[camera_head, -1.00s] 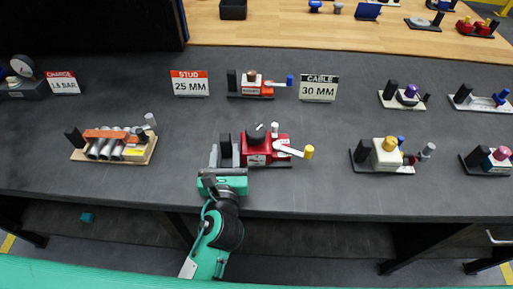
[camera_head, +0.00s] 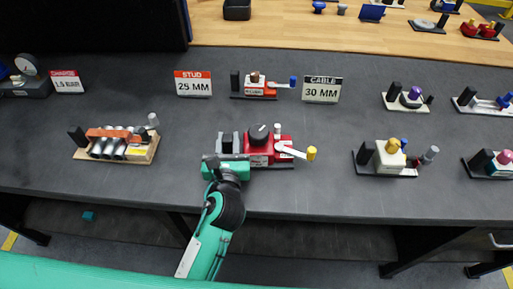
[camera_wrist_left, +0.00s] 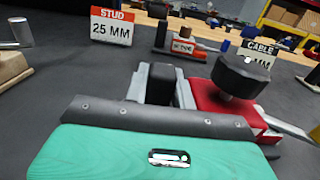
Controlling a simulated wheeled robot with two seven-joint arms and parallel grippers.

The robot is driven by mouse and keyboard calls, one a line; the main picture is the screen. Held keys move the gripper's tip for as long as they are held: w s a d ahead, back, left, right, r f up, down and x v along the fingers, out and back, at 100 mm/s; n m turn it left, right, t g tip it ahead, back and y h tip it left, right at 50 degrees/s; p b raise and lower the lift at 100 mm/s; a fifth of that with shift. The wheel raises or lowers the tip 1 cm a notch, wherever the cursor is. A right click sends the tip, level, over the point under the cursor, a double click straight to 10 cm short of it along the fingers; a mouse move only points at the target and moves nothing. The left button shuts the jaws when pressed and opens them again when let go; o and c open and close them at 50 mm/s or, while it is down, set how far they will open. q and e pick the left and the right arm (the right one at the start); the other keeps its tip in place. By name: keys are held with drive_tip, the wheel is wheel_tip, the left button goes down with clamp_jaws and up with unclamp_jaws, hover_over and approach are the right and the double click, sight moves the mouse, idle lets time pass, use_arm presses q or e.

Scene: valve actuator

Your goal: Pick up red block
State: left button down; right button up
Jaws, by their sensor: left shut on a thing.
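The red block (camera_head: 258,154) sits on the dark table, with a black round knob on top, a white lever with a yellow tip on its right and a black upright post at its left. In the left wrist view the red block (camera_wrist_left: 215,100) is right of centre. My left gripper (camera_head: 229,143) is shut on the black post (camera_wrist_left: 161,84), with one grey finger on each side of it. The gripper's green body hides the lower part of the post and the block's near left corner. My right gripper is not in view.
A tray of metal cylinders (camera_head: 142,153) is to the left. A white device (camera_head: 385,160) stands to the right, with bare table between.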

use_arm(q)
wheel_tip(320, 180, up, 9)
drive_tip(key=shift+f, duration=4.1)
drive_tip(key=shift+f, duration=0.5)
